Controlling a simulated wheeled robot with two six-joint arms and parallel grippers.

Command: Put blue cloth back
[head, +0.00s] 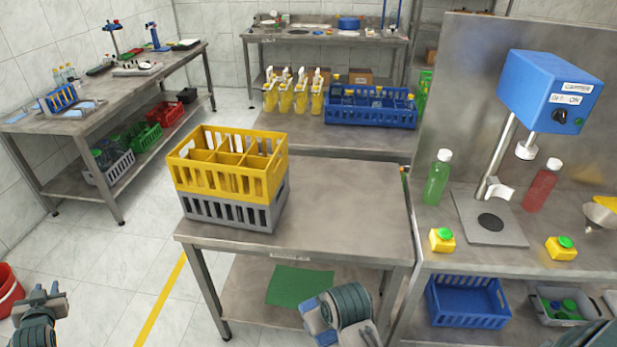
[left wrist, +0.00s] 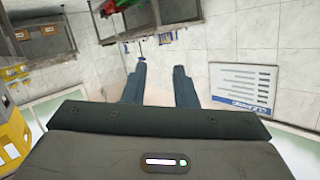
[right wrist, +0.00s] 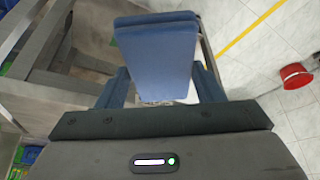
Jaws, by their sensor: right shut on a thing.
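A folded blue cloth (right wrist: 157,60) is held in my right gripper (right wrist: 160,85) in the right wrist view, standing out beyond its fingers. My left gripper (head: 45,297) is at the lower left of the head view, over the floor. In the left wrist view (left wrist: 159,75) its two fingers are apart with nothing between them. Light blue cloths (head: 75,114) lie on the left table.
A yellow crate (head: 250,184) stands on a grey crate (head: 235,214) on the middle table (head: 340,205). A green mat (head: 300,287) lies on the shelf below. A capping machine (head: 550,90) and bottles are at right. A red bucket (head: 8,290) is at far left.

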